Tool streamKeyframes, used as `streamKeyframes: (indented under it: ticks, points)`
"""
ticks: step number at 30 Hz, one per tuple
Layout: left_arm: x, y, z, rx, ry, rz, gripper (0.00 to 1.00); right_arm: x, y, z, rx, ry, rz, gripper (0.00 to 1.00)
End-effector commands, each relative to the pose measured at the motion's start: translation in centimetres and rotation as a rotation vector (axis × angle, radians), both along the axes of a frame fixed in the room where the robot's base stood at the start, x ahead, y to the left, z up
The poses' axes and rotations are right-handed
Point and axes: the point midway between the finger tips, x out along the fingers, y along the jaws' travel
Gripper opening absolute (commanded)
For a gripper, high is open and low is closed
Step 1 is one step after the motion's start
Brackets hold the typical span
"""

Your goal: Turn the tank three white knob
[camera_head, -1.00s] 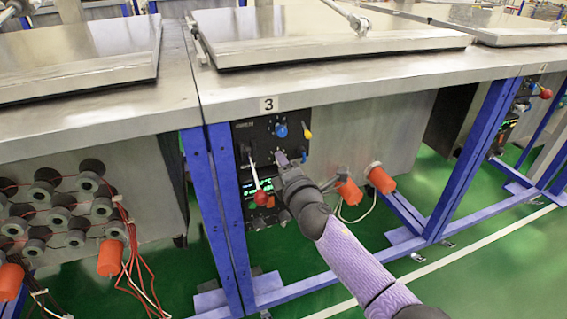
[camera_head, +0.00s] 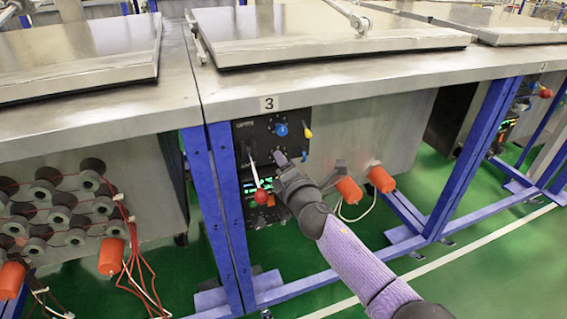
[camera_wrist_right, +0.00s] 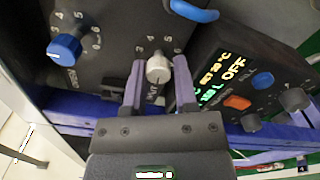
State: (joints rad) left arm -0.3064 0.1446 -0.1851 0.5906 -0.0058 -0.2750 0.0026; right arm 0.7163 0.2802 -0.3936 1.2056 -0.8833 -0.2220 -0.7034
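The control panel (camera_head: 262,137) of tank three hangs under the tabletop, below the "3" label (camera_head: 268,104). In the right wrist view the white knob (camera_wrist_right: 158,70) stands between the two fingers of my right gripper (camera_wrist_right: 159,62). The fingers are apart, and a narrow gap shows on each side of the knob. In the head view my right gripper (camera_head: 281,157) reaches the panel's lower right part, and its hand and fingers hide the knob there. My left gripper is not in view.
A blue knob (camera_head: 281,130), a yellow lever (camera_head: 308,134) and a red-ended lever (camera_head: 261,196) are close around the gripper. The wrist view also shows a blue knob (camera_wrist_right: 64,47) and a lit display (camera_wrist_right: 214,80). A blue table leg (camera_head: 223,210) stands left of the panel.

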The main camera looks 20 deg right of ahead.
Motion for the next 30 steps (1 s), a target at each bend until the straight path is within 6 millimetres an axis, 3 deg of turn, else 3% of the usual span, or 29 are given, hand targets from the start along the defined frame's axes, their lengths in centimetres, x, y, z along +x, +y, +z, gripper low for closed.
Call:
streamKeyframes:
  ticks: [1,4,14,17,24,30]
  points:
    - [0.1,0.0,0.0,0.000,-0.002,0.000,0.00,0.0,0.0,0.0,0.000,0.000,0.000,0.48]
    - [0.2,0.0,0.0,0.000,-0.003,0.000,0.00,0.0,0.0,0.0,0.001,0.000,0.000,0.66]
    - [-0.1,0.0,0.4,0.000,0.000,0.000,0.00,-0.5,0.0,0.2,0.001,-0.002,0.000,0.66]
    - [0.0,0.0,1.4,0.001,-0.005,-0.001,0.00,-2.1,0.0,0.5,0.002,-0.003,0.001,0.66]
    - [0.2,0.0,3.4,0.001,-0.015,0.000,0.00,-7.8,-0.3,0.5,0.002,-0.001,0.000,0.66]
    - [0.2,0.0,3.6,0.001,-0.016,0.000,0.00,-9.9,-0.3,0.1,0.002,-0.001,0.000,0.66]
